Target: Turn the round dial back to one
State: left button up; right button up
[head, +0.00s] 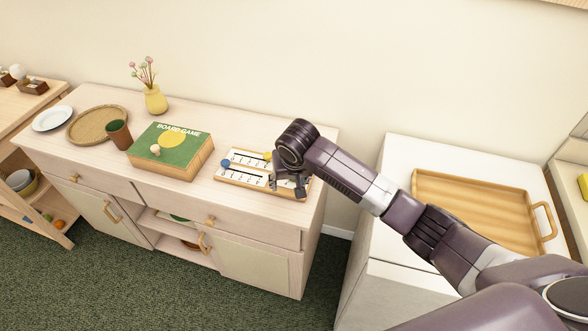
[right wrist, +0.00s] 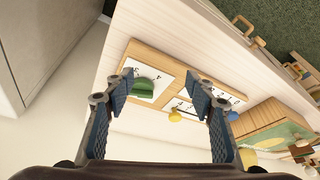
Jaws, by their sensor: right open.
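A board (head: 232,180) with white scale panels lies on the light wooden cabinet, near its right end. The round green dial (right wrist: 145,87) sits on a white panel at one end of the board in the right wrist view; in the head view my gripper hides it. Its pointing is too small to read. A blue knob (head: 225,163) and a yellow knob (head: 267,156) sit on the board's slider panels. My right gripper (head: 289,186) is over the dial end of the board. In the right wrist view its fingers (right wrist: 160,84) are open, apart, with the dial between them in the picture.
A green board game box (head: 172,150), a brown cup (head: 119,134), a woven tray (head: 97,124), a white plate (head: 52,118) and a yellow vase (head: 155,99) stand left on the cabinet. A wooden tray (head: 470,205) lies on the white unit at right.

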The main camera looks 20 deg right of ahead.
jog(key=w+d+r+m, duration=0.1)
jog(key=w+d+r, duration=0.2)
jog(key=w+r, duration=0.1)
jog(key=shift+h, duration=0.4)
jog(key=shift+p+x, duration=0.55)
jog(key=shift+x, duration=3.45)
jog(key=shift+d, duration=0.1)
jog(key=shift+c, duration=0.4)
jog(key=c, duration=1.1)
